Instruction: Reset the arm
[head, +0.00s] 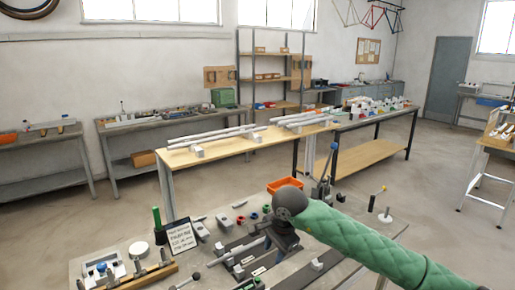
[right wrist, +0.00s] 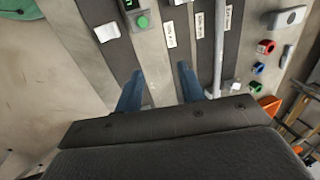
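My right arm, in a green quilted sleeve, comes in from the right in the head view and ends over the front workbench (head: 350,270). My right gripper (right wrist: 158,84) shows two blue fingers in the right wrist view, spread apart with nothing between them. Dark strips with white labels lie on the bench beyond the fingers. In the head view the right gripper (head: 282,240) points down at the bench, and its fingertips are hard to make out. My left gripper is not in either view.
An orange bin (head: 285,184), a sign (head: 180,236) and a green upright cylinder (head: 156,217) stand on the front bench. A grey rod (right wrist: 220,45) lies right of the fingers. Coloured rings (right wrist: 264,47) lie farther right. A long table (head: 225,150) with rails stands behind.

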